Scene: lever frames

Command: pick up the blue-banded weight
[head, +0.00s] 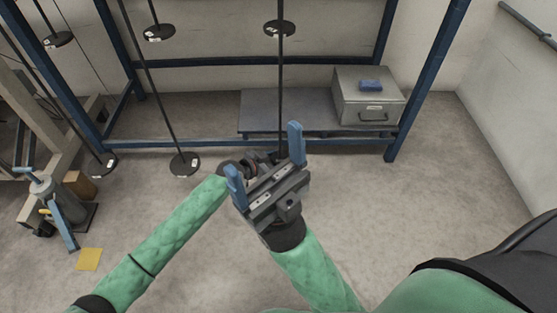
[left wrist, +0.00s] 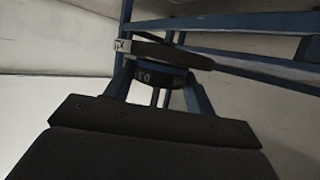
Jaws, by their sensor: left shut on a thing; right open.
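In the left wrist view a dark round weight (left wrist: 155,73) with a bluish side and pale lettering sits between the fingers of my left gripper (left wrist: 160,88), which is shut on it. A dark flat disc (left wrist: 170,50) with a pale tag lies right against the weight in that picture; I cannot tell if they touch. In the head view my left gripper (head: 245,168) is mostly hidden behind my right gripper (head: 265,160), and the weight cannot be made out there. My right gripper is open and empty, its blue fingers wide apart.
Dark discs (head: 185,164) hang on thin rods from above at several places. A blue frame (head: 425,80) stands behind, with a low grey shelf (head: 262,110) and a grey metal box (head: 368,98) with a blue item (head: 370,85). A blue-handled device (head: 62,205) stands left. Floor at right is clear.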

